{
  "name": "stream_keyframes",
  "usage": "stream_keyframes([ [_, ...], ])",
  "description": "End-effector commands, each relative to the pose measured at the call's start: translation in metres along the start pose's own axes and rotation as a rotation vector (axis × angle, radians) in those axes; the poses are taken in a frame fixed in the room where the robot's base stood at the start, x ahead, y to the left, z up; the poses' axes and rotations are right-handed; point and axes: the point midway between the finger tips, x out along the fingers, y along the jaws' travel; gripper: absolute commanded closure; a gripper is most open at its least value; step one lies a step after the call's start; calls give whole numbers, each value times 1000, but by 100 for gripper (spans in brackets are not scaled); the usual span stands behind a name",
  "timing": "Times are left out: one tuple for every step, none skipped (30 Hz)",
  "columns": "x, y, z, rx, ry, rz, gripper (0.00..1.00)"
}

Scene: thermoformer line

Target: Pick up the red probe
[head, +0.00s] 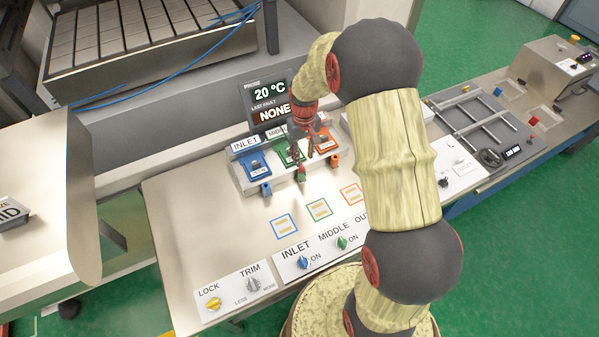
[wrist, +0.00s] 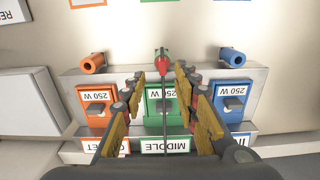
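The red probe (wrist: 162,64) shows in the wrist view at the middle of the station block, in line with the green MIDDLE module (wrist: 153,98). A thin dark rod runs from it between my fingers. In the head view the red probe (head: 301,169) is a small red spot at the block's front edge, below my gripper (head: 302,153). In the wrist view my gripper (wrist: 162,78) is open, its yellow-padded fingers on either side of the probe's line. The red body lies just beyond the fingertips. I cannot tell the height gap between them.
An orange socket (wrist: 92,63) and a blue socket (wrist: 232,57) flank the probe. A display (head: 271,103) stands behind the block. Knob panels (head: 240,289) line the table's front. The table (head: 190,215) is clear left of the block.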

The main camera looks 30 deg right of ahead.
Motion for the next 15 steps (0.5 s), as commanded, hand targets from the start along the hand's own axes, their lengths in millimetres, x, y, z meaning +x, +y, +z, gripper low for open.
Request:
stream_keyframes([
  [6,0,1,0,-2,0,70],
  [9,-1,1,0,-3,-1,70],
  [13,-1,1,0,-3,-1,70],
  [16,-1,1,0,-3,-1,70],
  [18,-2,1,0,-3,-1,70],
  [22,-2,1,0,-2,-1,70],
  [26,-3,1,0,-3,-1,70],
  [31,-3,1,0,-4,-1,70],
  [37,-4,1,0,-4,-1,70],
  [42,-5,1,-1,-4,-1,70],
  [46,-5,1,0,-4,-1,70],
  [51,-5,1,0,-3,-1,70],
  [54,-4,0,0,-2,0,70],
  [57,-4,0,0,-2,0,70],
  [60,-4,0,0,-1,0,70],
])
